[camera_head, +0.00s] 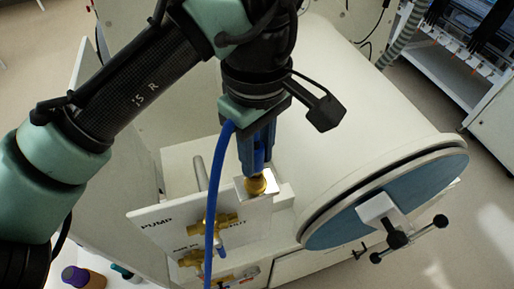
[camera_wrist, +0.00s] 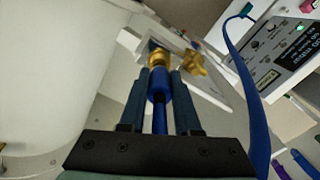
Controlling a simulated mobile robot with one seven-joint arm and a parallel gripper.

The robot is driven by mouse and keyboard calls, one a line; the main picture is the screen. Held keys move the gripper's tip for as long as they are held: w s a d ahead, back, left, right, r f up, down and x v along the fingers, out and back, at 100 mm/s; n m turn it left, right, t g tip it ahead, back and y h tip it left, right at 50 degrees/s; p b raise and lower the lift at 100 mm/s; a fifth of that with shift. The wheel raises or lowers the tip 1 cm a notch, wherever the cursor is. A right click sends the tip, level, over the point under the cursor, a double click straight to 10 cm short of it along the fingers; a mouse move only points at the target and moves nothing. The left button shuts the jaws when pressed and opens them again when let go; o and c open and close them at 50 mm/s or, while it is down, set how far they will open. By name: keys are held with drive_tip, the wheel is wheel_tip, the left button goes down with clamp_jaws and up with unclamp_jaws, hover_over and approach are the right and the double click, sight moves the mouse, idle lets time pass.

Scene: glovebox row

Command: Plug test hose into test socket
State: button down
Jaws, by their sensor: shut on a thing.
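My gripper (camera_wrist: 160,95) points down and is shut on the blue plug end of the test hose (camera_wrist: 158,82). The blue hose (camera_head: 211,205) loops from the gripper down the left side, past the valves. The brass test socket (camera_head: 257,184) sits on a small metal plate (camera_head: 273,182), directly below the fingertips. In the wrist view the brass fitting (camera_wrist: 158,58) lies right at the plug's end, in line with it. The plug's tip and the socket meet or overlap in both views; I cannot tell how deep the plug sits.
A white panel marked PUMP (camera_head: 160,228) carries brass valves (camera_head: 212,224) close to the left of the socket. The round blue door (camera_head: 385,203) with its clamp handle stands to the right. A display box (camera_wrist: 287,55) and small bottles (camera_head: 82,277) are nearby.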

drive_tip(key=shift+f+b, duration=0.35)
drive_tip(key=shift+f, duration=0.5)
drive_tip(key=c, duration=0.5)
unclamp_jaws()
drive_tip(key=shift+c, duration=0.2)
drive_tip(key=shift+r, duration=0.1)
wheel_tip(320, 180, up, 13)
drive_tip(key=shift+f+b, duration=0.1)
drive_tip(key=shift+b, duration=1.15)
